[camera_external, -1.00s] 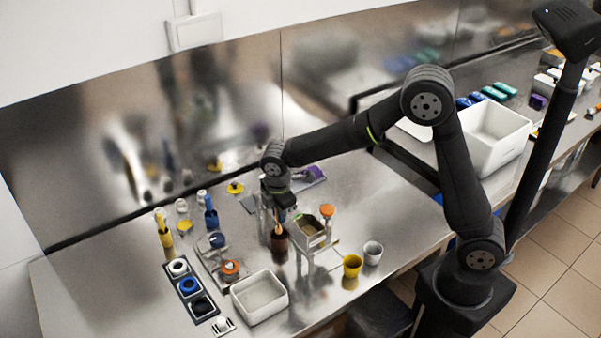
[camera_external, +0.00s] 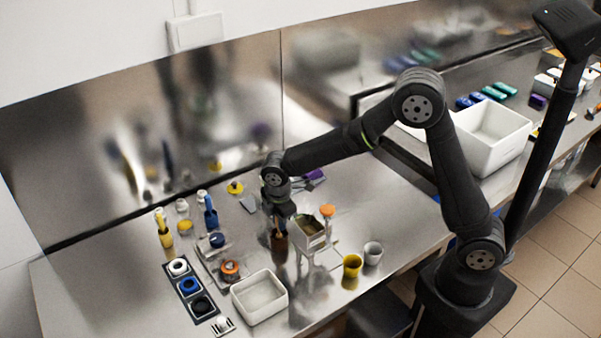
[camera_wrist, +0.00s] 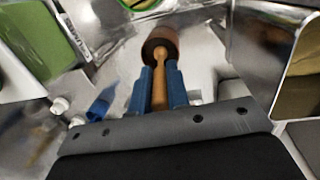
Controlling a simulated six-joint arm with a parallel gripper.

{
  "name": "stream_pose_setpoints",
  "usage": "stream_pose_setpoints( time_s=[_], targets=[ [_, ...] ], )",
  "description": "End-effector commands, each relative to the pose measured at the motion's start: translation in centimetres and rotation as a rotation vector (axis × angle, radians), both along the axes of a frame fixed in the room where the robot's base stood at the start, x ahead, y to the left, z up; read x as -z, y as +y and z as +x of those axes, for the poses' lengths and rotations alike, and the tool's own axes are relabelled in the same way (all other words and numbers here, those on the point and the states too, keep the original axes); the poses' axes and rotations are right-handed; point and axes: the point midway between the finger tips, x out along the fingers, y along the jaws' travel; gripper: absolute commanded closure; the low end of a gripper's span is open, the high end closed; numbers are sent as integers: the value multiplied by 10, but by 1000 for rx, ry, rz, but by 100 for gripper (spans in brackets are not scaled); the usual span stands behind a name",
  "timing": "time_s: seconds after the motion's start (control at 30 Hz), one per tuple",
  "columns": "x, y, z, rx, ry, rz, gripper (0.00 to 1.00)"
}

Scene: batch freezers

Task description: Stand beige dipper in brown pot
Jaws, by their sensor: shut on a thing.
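My gripper (camera_wrist: 160,88) is shut on the beige dipper (camera_wrist: 159,62), whose wooden handle lies between the blue fingers in the wrist view. The dipper's far end reaches into the mouth of the brown pot (camera_wrist: 160,38). In the external view the brown pot (camera_external: 279,243) stands on the steel counter directly below my gripper (camera_external: 279,222). The dipper (camera_external: 278,230) shows there only as a small piece between gripper and pot. Whether its tip touches the pot's bottom is hidden.
A steel container (camera_external: 309,232) stands close to the pot's right, with an orange-topped item (camera_external: 327,211) beside it. Yellow (camera_external: 352,265) and grey (camera_external: 373,252) cups stand further right. A white tub (camera_external: 259,297) is at the front. Blue (camera_external: 210,218) and yellow (camera_external: 164,232) utensils stand left.

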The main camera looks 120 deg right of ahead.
Motion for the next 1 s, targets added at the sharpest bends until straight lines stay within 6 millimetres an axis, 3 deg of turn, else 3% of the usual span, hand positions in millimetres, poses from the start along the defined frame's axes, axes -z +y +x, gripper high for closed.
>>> stream_pose_setpoints(
  time_s=[0.77, 0.8, 0.9, 1.0],
  targets=[
    [15, 0, 0, 0, 0, 0, 100],
    [15, 0, 0, 0, 0, 0, 83],
    [14, 0, 0, 0, 0, 0, 63],
    [14, 0, 0, 0, 0, 0, 59]
  ],
)
